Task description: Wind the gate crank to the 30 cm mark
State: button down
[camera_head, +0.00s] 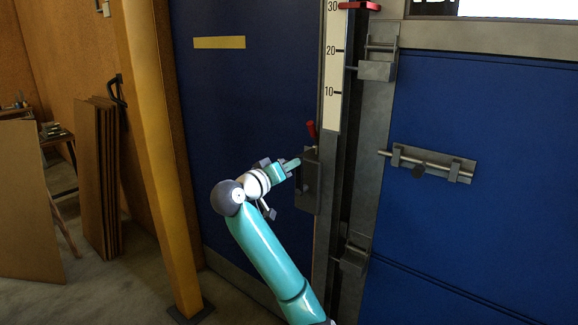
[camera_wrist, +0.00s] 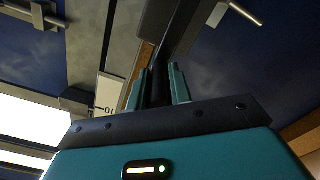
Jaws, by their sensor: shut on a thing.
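The gate crank has a red handle (camera_head: 311,130) that stands above a grey gear housing (camera_head: 308,185) on the gate post. My gripper (camera_head: 297,163) reaches in from the left at the housing, just below the red handle. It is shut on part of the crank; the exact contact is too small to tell. In the wrist view a dark bar (camera_wrist: 158,84) shows between my two teal fingers. The white scale (camera_head: 333,70) reads 10, 20 and 30 upward. A red pointer (camera_head: 359,6) is level with about the 30 mark, at the picture's top edge.
A blue gate panel (camera_head: 480,240) with a sliding bolt (camera_head: 430,164) is on the right. A yellow post (camera_head: 160,150) stands left of my arm. Brown boards (camera_head: 97,180) lean further left. Bare floor shows at lower left.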

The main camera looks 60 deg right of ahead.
jog(key=shift+s+r, duration=0.1)
jog(key=shift+s, duration=0.05)
jog(key=c, duration=1.3)
grip_release()
jog(key=shift+a, duration=0.15)
jog(key=a, duration=0.4)
jog(key=w+a, duration=0.1)
jog(key=a, duration=0.4)
jog(key=w+a, duration=0.1)
jog(key=a, duration=0.3)
jog(key=shift+w+a, duration=0.15)
jog(key=shift+a, duration=0.05)
